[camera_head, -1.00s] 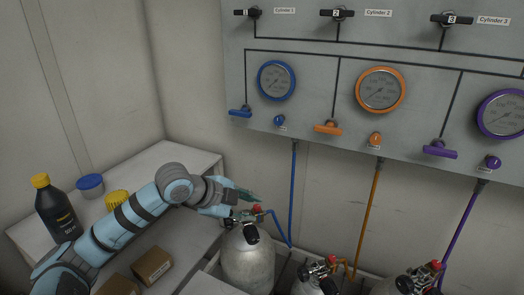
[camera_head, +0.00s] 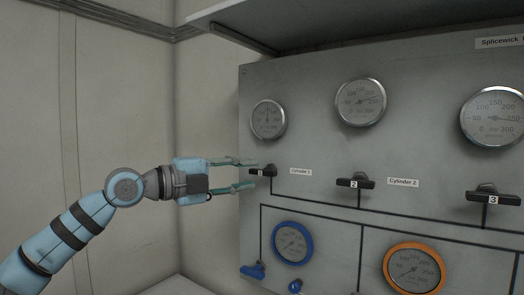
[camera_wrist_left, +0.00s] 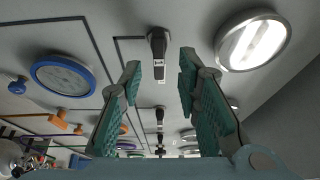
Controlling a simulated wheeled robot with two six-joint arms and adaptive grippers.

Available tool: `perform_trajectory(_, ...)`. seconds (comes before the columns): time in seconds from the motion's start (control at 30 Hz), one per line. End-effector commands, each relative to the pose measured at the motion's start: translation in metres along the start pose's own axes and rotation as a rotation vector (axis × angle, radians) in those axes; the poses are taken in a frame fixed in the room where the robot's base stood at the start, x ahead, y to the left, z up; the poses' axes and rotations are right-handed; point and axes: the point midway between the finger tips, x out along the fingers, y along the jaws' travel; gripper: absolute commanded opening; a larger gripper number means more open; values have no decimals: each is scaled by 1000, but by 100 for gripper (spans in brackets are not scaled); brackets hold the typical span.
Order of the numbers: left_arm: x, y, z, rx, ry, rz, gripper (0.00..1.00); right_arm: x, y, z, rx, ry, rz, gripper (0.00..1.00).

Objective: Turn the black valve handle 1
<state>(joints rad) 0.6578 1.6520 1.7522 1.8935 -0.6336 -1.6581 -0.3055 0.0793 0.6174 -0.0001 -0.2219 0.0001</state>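The black valve handle 1 (camera_head: 262,172) sits on the grey panel at the left, beside the label "Cylinder 1". In the left wrist view the handle (camera_wrist_left: 158,42) lies ahead, in line with the gap between the fingers. My left gripper (camera_head: 246,174) is open, with one finger above and one below the level of the handle. My right gripper is not in view.
Black handle 2 (camera_head: 355,182) and handle 3 (camera_head: 491,197) lie to the right on the panel (camera_head: 310,140). A silver gauge (camera_head: 268,119) is above handle 1, and a blue-rimmed gauge (camera_head: 292,242) and blue handle (camera_head: 253,270) are below. A shelf (camera_head: 270,12) overhangs the panel.

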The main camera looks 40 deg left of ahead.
Motion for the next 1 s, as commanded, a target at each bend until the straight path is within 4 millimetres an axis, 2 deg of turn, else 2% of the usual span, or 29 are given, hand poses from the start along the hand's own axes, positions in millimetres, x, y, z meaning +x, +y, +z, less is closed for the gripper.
perform_trajectory(0.03,10,-11,0,-2,1,6,30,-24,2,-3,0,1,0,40)
perform_trajectory(0.1,22,-10,0,-1,1,5,30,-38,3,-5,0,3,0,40)
perform_trajectory(0.3,43,-5,2,0,-2,1,30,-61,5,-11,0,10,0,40)
perform_trajectory(0.5,50,1,7,123,-29,10,30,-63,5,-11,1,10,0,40)
perform_trajectory(0.67,50,2,7,121,-29,9,30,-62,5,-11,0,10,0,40)
perform_trajectory(0.8,49,2,7,111,-28,8,8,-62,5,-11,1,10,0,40)
perform_trajectory(0.87,49,2,6,105,-27,8,0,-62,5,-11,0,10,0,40)
perform_trajectory(1.0,49,2,6,92,-24,9,0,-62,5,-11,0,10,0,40)
